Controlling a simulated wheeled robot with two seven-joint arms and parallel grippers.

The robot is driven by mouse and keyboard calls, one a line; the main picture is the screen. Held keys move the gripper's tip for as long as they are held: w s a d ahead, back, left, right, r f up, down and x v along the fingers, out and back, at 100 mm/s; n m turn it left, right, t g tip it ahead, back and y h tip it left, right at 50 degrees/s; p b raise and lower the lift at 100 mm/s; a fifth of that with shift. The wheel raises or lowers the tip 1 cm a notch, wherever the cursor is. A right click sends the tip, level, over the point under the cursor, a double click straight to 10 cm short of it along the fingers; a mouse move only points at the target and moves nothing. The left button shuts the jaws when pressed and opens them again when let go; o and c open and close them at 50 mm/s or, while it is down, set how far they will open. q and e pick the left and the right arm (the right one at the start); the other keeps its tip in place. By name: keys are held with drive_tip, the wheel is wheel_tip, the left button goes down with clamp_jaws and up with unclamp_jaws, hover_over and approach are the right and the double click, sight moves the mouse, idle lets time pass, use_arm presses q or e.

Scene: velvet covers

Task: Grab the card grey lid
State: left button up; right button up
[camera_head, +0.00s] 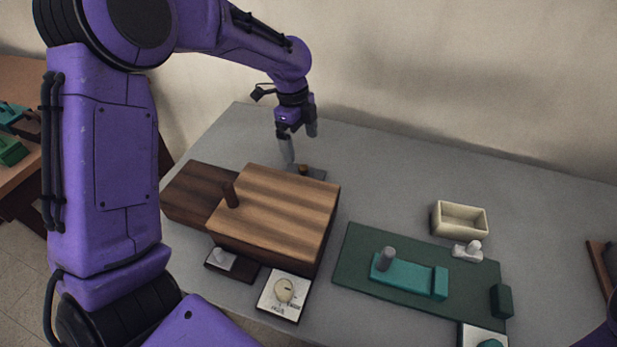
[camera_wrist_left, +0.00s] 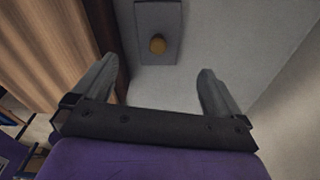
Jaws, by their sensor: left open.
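The grey lid (camera_head: 317,174) is a small flat square plate with a brown knob (camera_head: 303,169). It lies on the grey table behind the wooden box, partly hidden by the box in the head view. In the left wrist view the grey lid (camera_wrist_left: 146,20) and its round knob (camera_wrist_left: 157,44) are ahead of the fingers, roughly centred between them. My left gripper (camera_head: 299,143) is open and empty, above and just behind the lid; its two spread fingers also show in the left wrist view (camera_wrist_left: 158,72). My right gripper is out of view.
A wooden box with a striped top (camera_head: 285,205) and dark knob stands close in front of the lid. A green board (camera_head: 360,245) with a teal piece (camera_head: 410,277) and a cream open box (camera_head: 459,219) are to the right. The table's back is clear.

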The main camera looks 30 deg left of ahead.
sight(303, 167)
use_arm(q)
drive_tip(key=f, duration=0.6)
drive_tip(key=d+f, duration=0.1)
drive_tip(key=f, duration=0.3)
drive_tip(key=shift+s+f, duration=0.1)
drive_tip(key=c, duration=0.9)
